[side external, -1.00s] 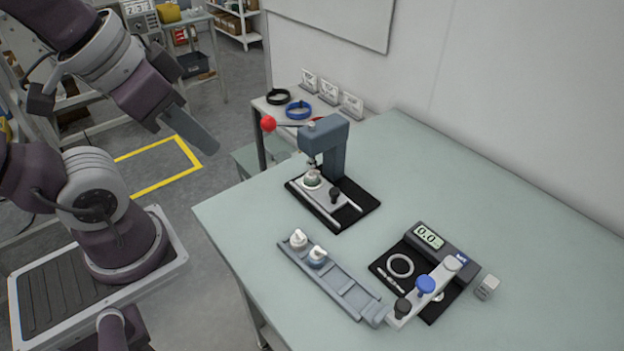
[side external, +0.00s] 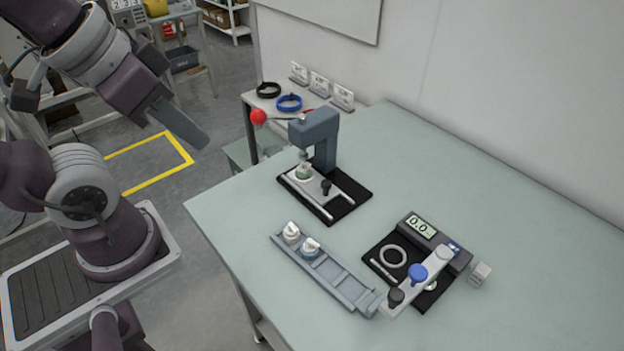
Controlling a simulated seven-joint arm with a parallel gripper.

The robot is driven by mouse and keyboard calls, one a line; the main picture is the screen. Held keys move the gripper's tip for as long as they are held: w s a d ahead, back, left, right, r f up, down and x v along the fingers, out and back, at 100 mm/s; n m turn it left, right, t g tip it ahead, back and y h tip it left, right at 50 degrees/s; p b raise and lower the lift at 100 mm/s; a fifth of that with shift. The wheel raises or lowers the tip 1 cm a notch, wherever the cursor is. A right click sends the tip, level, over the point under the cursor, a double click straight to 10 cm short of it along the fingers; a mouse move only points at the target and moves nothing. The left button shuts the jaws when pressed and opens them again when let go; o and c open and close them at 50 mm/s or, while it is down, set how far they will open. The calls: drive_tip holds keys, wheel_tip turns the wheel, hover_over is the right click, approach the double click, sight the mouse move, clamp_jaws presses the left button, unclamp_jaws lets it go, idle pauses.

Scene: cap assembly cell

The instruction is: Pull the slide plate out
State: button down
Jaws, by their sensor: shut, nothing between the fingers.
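The slide plate (side external: 312,188) is a light grey plate with a dark knob (side external: 326,187) near its front right end. It lies between two pale rails on the black base of the blue-grey press (side external: 318,138). A small pale green and white part (side external: 303,172) sits on the plate under the press head. The press lever ends in a red ball (side external: 258,117). My gripper (side external: 200,138) is shut and empty, in the air left of the press and well apart from it.
A grey rack (side external: 345,286) with two white-topped caps (side external: 291,233) stands at the front of the table. The table's back right is clear.

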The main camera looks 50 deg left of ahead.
drive_tip(key=c, duration=1.7)
unclamp_jaws()
drive_tip(key=shift+w+r, duration=0.1)
drive_tip(key=shift+w, duration=0.25)
drive_tip(key=o, duration=0.4)
drive_tip(key=w+n+g, duration=0.1)
drive_tip(key=w+n, duration=0.1)
drive_tip(key=w, duration=0.1)
drive_tip(key=w+n, duration=0.1)
drive_tip(key=w, duration=0.3)
drive_tip(key=shift+d+n+g, duration=0.15)
drive_tip(key=shift+n+g, duration=0.25)
drive_tip(key=shift+o, duration=0.2)
drive_tip(key=n+g, duration=0.4)
drive_tip(key=n, duration=0.5)
hover_over(327, 182)
drive_tip(key=f, duration=1.4)
drive_tip(key=shift+s, duration=0.25)
drive_tip(key=f, duration=0.7)
drive_tip(key=shift+w, duration=0.2)
drive_tip(key=shift+f, duration=0.65)
clamp_jaws()
drive_tip(key=shift+r, duration=0.1)
